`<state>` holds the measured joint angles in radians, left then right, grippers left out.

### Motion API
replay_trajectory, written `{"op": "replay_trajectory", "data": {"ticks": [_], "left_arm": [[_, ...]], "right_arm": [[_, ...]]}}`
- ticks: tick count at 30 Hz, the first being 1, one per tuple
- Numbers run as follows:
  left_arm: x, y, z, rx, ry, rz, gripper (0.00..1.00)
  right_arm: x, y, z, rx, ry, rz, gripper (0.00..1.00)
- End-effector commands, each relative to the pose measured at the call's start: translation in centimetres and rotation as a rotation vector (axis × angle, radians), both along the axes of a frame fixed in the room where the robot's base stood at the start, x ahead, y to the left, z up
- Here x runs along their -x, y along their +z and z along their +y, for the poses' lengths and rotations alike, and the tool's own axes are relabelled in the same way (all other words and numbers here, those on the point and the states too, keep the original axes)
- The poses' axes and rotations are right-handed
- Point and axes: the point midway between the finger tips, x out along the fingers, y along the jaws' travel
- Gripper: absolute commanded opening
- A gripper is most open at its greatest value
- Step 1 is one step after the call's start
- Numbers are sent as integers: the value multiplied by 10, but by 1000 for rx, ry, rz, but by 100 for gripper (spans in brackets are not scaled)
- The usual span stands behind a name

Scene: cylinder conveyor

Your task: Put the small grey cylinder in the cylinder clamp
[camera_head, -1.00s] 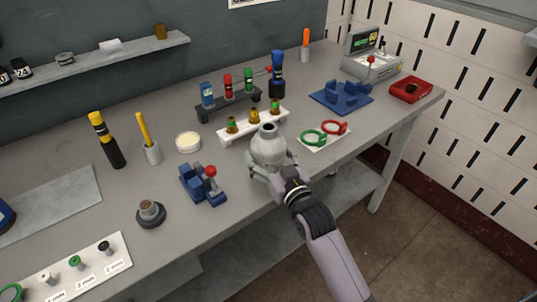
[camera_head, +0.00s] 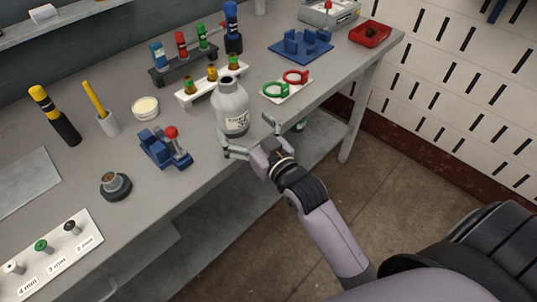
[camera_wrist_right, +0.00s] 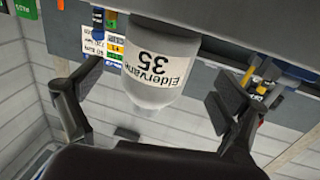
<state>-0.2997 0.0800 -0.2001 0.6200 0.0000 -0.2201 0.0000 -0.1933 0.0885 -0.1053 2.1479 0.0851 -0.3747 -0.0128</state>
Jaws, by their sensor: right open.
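The small grey cylinder (camera_head: 232,105), a bottle-shaped one with a narrow neck and a white label, stands upright at the table's front edge. In the right wrist view it (camera_wrist_right: 158,75) hangs upside down in the picture, between the spread fingers, its label reading "Eldervane 35". My right gripper (camera_head: 246,132) is open and empty at the cylinder's front, low down, with clear gaps beside it in the wrist view (camera_wrist_right: 150,108). A blue device with a red ball lever (camera_head: 160,150), which looks like the cylinder clamp, sits left of the cylinder. My left gripper is not in view.
A white rack with amber bottles (camera_head: 211,86) stands close behind the cylinder. Green and red rings (camera_head: 285,85) lie on a white plate to its right. A blue fixture (camera_head: 302,47) is farther back.

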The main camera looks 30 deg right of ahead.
Motion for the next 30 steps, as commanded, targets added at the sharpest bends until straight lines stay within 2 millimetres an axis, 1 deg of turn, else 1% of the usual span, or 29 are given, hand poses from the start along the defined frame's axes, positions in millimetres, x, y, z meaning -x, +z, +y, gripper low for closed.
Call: {"op": "replay_trajectory", "data": {"ticks": [1,6,9,12,15,18,26,28,29,30], "left_arm": [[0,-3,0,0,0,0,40],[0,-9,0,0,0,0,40],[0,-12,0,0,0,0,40],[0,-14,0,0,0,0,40],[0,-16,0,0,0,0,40],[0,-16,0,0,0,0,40],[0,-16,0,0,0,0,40],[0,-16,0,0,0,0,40],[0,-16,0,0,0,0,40],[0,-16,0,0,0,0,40]], "right_arm": [[14,-2,-2,2,0,3,93],[55,-3,-8,1,0,4,93],[75,-2,-11,1,1,4,93],[90,-2,-14,0,0,3,93],[99,-1,-15,0,0,2,93],[105,0,-16,0,0,0,93],[107,1,-16,1,0,-1,93],[105,-6,-17,2,-1,11,93],[104,-13,-17,4,-2,24,93],[101,-27,-17,6,-4,49,93]]}}
